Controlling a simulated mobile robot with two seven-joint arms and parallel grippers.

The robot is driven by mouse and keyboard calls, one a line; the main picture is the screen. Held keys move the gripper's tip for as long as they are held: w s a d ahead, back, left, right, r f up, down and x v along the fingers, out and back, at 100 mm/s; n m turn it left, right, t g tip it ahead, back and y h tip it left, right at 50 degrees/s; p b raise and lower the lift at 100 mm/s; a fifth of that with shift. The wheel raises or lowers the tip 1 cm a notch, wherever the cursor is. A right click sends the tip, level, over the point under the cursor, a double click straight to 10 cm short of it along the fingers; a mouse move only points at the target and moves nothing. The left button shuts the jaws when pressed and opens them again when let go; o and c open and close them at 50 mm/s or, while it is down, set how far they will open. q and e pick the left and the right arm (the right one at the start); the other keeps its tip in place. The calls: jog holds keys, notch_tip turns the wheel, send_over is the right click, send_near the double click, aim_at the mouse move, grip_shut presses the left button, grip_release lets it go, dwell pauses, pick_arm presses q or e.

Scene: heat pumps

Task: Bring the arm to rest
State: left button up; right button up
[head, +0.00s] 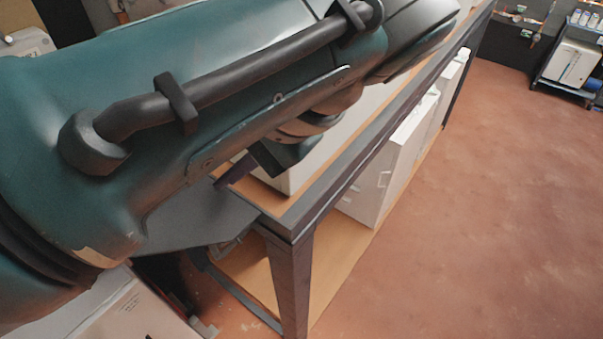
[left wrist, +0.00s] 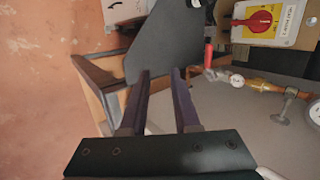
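My left arm (head: 230,95) is large, teal and black, and fills the upper left of the head view, slanting to the upper right above a workbench. In the left wrist view my left gripper (left wrist: 160,72) shows two dark, parallel fingers with a clear gap between them. It is open and nothing is held. A dark grey plate (left wrist: 168,38) lies beyond the fingertips; whether they touch it I cannot tell. In the head view the gripper is mostly hidden by the arm. My right gripper is in neither view.
The workbench's dark metal frame (head: 297,280) stands below the arm, with white panels (head: 385,165) on its lower shelf. The reddish floor (head: 490,220) is clear.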

pick_arm(q)
jog(key=w+a+r+h+b, duration=0.1)
jog(key=w+a+h+b, duration=0.1)
jog(key=w+a+b, duration=0.45)
jog(key=s+f+n+h+p, duration=0.25)
jog(key=s+f+p, duration=0.25)
jog(key=s+f, duration=0.3)
jog(key=s+a+r+n+h+p, duration=0.1)
jog(key=s+a+r, duration=0.1)
jog(key=s, duration=0.7)
jog(key=s+a+r+n+h+p, duration=0.1)
jog(key=s+r+h, duration=0.1)
jog(key=s, duration=0.7)
jog(key=shift+a+r+p, duration=0.4)
jog(key=shift+r, duration=0.1)
